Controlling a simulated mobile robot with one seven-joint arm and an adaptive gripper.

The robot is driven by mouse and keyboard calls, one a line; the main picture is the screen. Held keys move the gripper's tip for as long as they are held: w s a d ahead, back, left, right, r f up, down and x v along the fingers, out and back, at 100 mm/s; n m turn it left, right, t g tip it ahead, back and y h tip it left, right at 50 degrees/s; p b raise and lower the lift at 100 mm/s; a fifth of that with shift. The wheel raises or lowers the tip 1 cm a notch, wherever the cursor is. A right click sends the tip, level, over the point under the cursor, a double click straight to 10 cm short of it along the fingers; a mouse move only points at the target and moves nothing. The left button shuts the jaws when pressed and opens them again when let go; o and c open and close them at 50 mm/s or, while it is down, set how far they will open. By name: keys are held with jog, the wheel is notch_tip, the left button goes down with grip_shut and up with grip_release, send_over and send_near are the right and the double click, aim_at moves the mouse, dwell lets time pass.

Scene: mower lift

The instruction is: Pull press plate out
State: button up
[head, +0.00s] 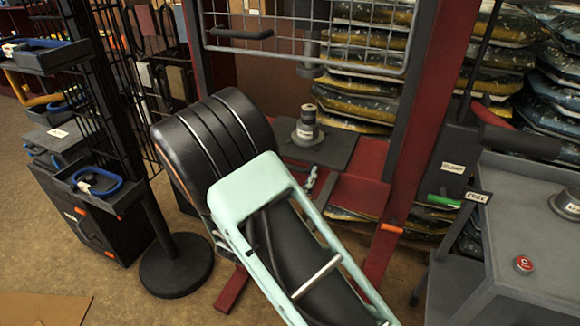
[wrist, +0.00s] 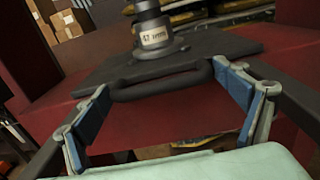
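The press plate (head: 335,145) is a flat dark grey plate on the red frame. It also shows in the wrist view (wrist: 110,65), with a black bar handle (wrist: 163,88) along its near edge. A grey stepped cylinder with a white label (head: 307,128) stands upright on the plate; its lower part shows in the wrist view (wrist: 153,38). My gripper (wrist: 163,80) is open, its blue-padded fingers spread to the left and right of the handle. Whether either pad touches it, I cannot tell. In the head view my arm mostly hides the gripper.
Red uprights (head: 415,130) flank the plate, with a wire mesh guard (head: 310,35) above. Stacked bags (head: 510,75) fill the back. A grey bench (head: 535,225) with a red button (head: 524,264) stands at right. A black post base (head: 176,265) is at left.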

jog(key=shift+d, duration=0.1)
jog(key=c, duration=0.9)
jog(key=v, duration=2.3)
jog(key=shift+p, duration=0.35)
jog(key=shift+r, duration=0.1)
jog(key=o, duration=1.4)
jog(key=shift+s, duration=0.15)
jog(key=v, duration=1.1)
jog(key=shift+s, duration=0.4)
